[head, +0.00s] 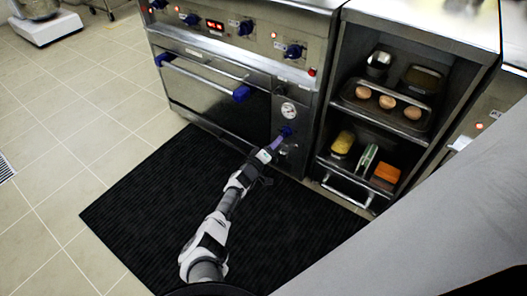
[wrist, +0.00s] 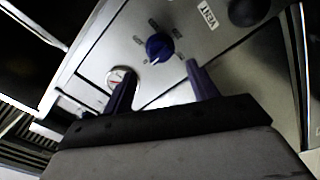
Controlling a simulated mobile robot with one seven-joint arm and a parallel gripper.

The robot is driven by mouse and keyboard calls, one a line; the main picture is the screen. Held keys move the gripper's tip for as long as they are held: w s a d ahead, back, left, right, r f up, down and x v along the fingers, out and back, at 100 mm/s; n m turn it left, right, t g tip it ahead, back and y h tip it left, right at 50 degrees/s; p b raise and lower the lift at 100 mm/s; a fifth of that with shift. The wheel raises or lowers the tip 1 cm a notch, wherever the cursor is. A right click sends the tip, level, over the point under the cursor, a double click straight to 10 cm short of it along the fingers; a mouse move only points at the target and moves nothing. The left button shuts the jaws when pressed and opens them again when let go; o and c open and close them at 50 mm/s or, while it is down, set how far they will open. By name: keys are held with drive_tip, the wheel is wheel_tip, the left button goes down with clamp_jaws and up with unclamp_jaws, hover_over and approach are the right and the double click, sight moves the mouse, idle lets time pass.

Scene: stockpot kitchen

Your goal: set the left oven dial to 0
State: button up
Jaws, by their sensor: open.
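A blue dial (head: 287,131) sits on the oven's narrow right-hand panel, below a round gauge (head: 288,110). In the wrist view this dial (wrist: 160,46) lies just beyond and between my fingertips, with small marks around it. A pale pointer line shows on its lower part, but the marks are too small to read. My gripper (head: 276,143) is open and empty in front of it, its purple fingers (wrist: 161,82) apart from the dial. Several other blue dials, such as this one (head: 245,27), line the upper front panel. I cannot tell which is the left oven dial.
The oven door has a bar handle with blue ends (head: 241,93). A black knob (wrist: 247,11) sits beside a "VENT" label in the wrist view. An open shelf unit with trays of food (head: 427,131) stands right of the oven. A black mat (head: 140,208) covers clear floor.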

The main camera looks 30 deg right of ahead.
drive_tip(key=p+v, duration=0.3)
drive_tip(key=v, duration=0.4)
idle(0.5)
